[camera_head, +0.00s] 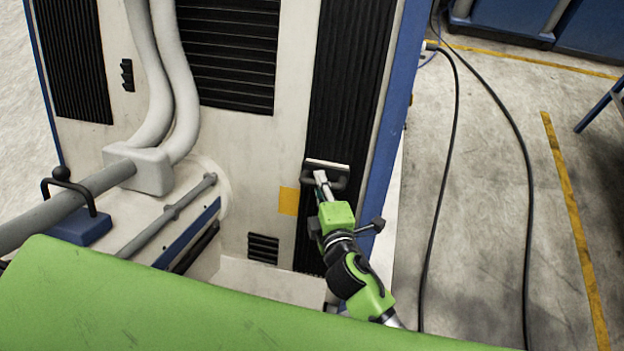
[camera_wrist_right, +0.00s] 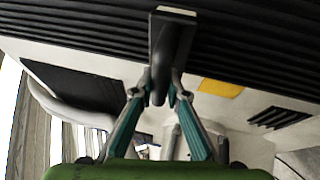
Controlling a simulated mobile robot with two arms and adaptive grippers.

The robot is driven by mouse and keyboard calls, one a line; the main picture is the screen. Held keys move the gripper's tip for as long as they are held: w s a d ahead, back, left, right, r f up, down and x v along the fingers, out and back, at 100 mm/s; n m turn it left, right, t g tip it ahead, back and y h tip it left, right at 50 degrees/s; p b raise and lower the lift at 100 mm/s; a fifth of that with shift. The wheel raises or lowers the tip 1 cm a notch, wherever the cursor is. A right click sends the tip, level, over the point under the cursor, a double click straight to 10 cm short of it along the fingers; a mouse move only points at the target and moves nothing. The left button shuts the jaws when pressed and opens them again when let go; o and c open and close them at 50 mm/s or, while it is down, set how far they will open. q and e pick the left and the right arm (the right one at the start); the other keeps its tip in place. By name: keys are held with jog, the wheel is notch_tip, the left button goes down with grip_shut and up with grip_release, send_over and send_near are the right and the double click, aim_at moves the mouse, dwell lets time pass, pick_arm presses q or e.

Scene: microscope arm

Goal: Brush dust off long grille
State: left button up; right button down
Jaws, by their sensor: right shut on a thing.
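The long grille (camera_head: 348,75) is a tall black ribbed strip on the right side of the pale machine's front. It also runs across the top of the right wrist view (camera_wrist_right: 80,20). My right gripper (camera_head: 326,184) is at the lower part of the grille, shut on the dark handle of a brush (camera_head: 327,168). In the right wrist view the fingers (camera_wrist_right: 157,88) close around the brush handle, and the dark brush body (camera_wrist_right: 172,42) with a pale edge lies against or just before the ribs; contact is unclear. Dust is not clearly visible. My left gripper is not in view.
Another black grille (camera_head: 235,50) and a small vent (camera_head: 263,248) are on the machine (camera_head: 290,130). Grey hoses (camera_head: 165,80) and a grey bar (camera_head: 70,208) stand out at left. Black cables (camera_head: 452,150) lie on the floor at right.

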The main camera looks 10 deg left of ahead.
jog(key=d+p, duration=0.2)
jog(key=d, duration=0.6)
dwell(0.6)
jog(key=shift+a, duration=0.1)
jog(key=s+r+p, duration=0.2)
jog(key=s+r, duration=0.1)
jog(key=s, duration=0.2)
jog(key=shift+s, duration=0.2)
dwell(0.4)
jog(key=s, duration=0.1)
jog(key=s+r+p, duration=0.1)
jog(key=shift+s+r, duration=0.3)
